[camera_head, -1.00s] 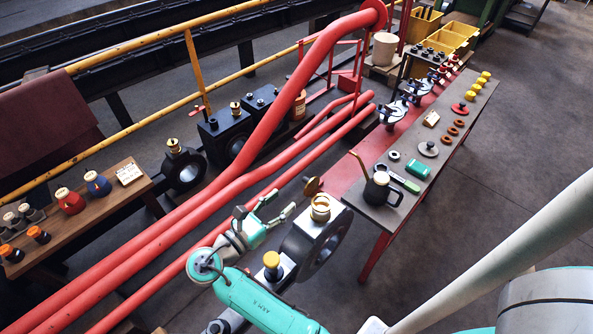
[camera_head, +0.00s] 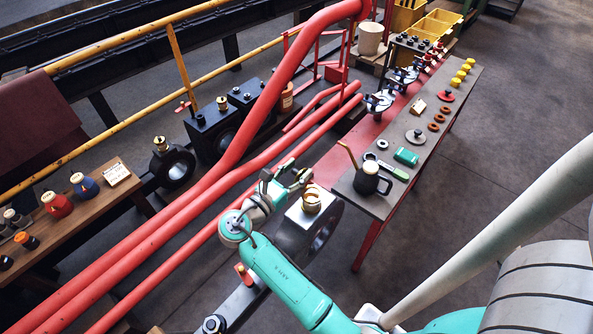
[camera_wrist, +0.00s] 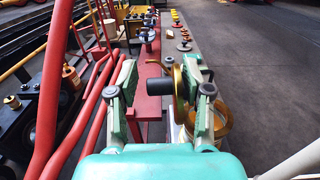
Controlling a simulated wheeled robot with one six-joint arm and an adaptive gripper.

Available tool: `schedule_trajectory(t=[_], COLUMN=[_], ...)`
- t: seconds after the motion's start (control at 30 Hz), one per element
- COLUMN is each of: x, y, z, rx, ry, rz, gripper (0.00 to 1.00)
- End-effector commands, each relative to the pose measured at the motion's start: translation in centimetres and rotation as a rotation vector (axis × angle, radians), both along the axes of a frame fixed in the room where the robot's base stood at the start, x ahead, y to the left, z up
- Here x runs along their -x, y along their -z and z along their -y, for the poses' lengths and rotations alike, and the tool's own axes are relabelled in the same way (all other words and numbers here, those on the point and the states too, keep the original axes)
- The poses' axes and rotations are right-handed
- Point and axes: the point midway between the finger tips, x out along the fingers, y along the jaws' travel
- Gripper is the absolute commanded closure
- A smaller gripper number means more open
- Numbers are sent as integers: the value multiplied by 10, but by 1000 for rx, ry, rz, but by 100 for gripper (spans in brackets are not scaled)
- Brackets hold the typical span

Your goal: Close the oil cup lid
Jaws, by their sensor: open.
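The brass oil cup (camera_head: 313,200) sits on a black and steel bearing block (camera_head: 292,236) near the middle of the head view. In the wrist view the cup (camera_wrist: 222,122) is at lower right, partly behind my right finger. Its lid (camera_wrist: 179,88) is a brass disc standing open, nearly edge-on, with a dark round knob (camera_wrist: 154,85) facing left. My gripper (camera_wrist: 162,92) is open, with the lid and knob between its fingers, closer to the right finger. Contact with the lid cannot be told. In the head view my gripper (camera_head: 286,180) is just left of the cup and hides most of the lid.
Red pipes (camera_head: 190,225) run along the left side of my arm. A bench (camera_head: 385,204) at right holds a dark oil can (camera_head: 371,181) and several small parts. A wooden table (camera_head: 95,205) with jars stands at left. The floor at right is clear.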

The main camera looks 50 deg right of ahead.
Motion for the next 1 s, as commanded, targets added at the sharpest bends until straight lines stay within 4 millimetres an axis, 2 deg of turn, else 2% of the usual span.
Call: schedule_trajectory(t=[0.17, 0.37, 1.0], x=[0, 0, 1], y=[0, 0, 0], z=[0, 0, 0], rx=[0, 0, 0], ry=[0, 0, 0], rz=[0, 0, 14], gripper=[50, 100, 100])
